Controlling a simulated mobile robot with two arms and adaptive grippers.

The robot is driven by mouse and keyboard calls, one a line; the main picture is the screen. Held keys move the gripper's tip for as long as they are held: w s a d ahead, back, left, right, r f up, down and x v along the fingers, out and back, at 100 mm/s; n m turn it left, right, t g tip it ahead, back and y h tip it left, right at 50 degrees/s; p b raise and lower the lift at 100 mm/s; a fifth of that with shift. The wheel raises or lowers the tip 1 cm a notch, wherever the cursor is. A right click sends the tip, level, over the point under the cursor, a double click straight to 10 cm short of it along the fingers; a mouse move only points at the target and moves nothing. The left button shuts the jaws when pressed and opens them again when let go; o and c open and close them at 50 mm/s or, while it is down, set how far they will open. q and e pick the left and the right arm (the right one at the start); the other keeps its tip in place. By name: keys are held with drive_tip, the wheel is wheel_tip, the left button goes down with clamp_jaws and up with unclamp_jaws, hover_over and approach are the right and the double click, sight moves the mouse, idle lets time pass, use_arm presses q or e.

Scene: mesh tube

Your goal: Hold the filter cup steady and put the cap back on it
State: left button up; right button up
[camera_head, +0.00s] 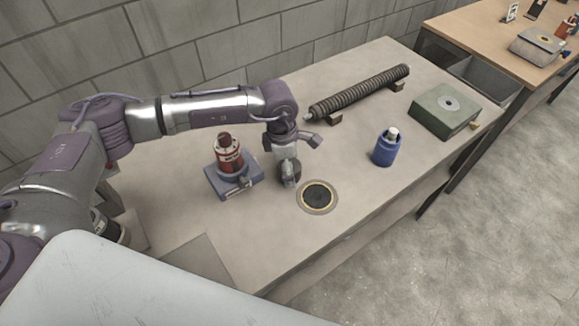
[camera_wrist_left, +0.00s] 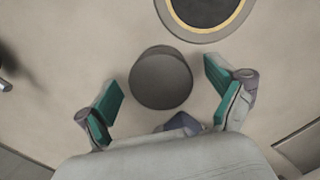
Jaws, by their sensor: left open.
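A plain dark grey round piece (camera_wrist_left: 160,78) shows its flat top between the fingers in the left wrist view. In the head view it looks like a short grey cylinder (camera_head: 290,175), partly hidden by my left gripper (camera_head: 292,158). I cannot tell for sure whether it is the filter cup or the cap. My left gripper (camera_wrist_left: 164,88) is open above it, pointing down, with a gap on both sides of it. A flat dark disc with a yellow ring (camera_head: 317,196) lies just beside it; its edge shows in the left wrist view (camera_wrist_left: 205,12). My right gripper is out of view.
A red bottle-like part (camera_head: 229,158) stands on a blue-grey fixture (camera_head: 226,184) left of the gripper. A blue container (camera_head: 385,152), a ribbed tube (camera_head: 360,92) on blocks and a green box (camera_head: 446,110) stand to the right. The table front (camera_head: 265,250) is clear.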

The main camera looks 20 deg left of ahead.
use_arm(q)
drive_tip(key=c, duration=1)
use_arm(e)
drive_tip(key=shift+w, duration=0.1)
use_arm(q)
drive_tip(key=shift+r, duration=0.6)
wheel_tip(320, 180, up, 2)
drive_tip(key=shift+r+b, duration=0.25)
drive_tip(key=shift+b, duration=0.35)
drive_tip(key=w+d+r+b, duration=0.3)
drive_tip(key=w+d+r, duration=0.2)
drive_tip(key=d, duration=0.5)
drive_tip(key=shift+w+d+r, duration=0.15)
drive_tip(key=shift+d+r, duration=0.05)
drive_tip(key=shift+r, duration=1)
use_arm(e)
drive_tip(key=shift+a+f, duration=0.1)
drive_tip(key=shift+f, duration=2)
